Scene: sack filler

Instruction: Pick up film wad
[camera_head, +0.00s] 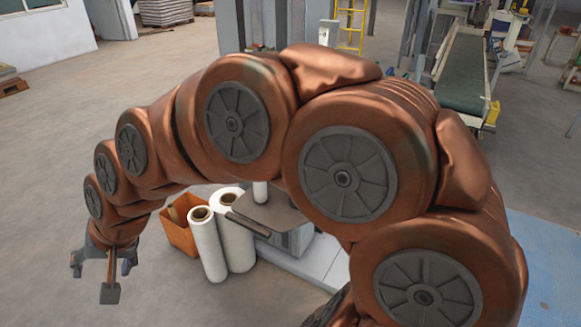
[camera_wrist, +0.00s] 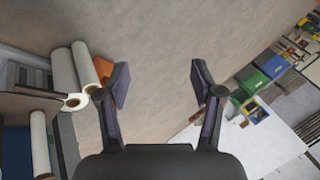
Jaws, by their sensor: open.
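My gripper (camera_head: 103,268) hangs at the left of the head view, out over bare concrete floor and left of an orange bin. In the wrist view my gripper (camera_wrist: 158,77) has its two dark fingers spread wide apart, with only plain floor between them. I cannot make out a film wad in either view. My arm arches across the middle of the head view and hides much of the floor and machine behind it.
Two white film rolls (camera_head: 208,244) stand beside the orange bin (camera_head: 181,238), close to a machine base. They also show in the wrist view (camera_wrist: 64,72). Green, blue and yellow containers (camera_wrist: 251,83) lie at the right there. A conveyor (camera_head: 462,72) stands far right.

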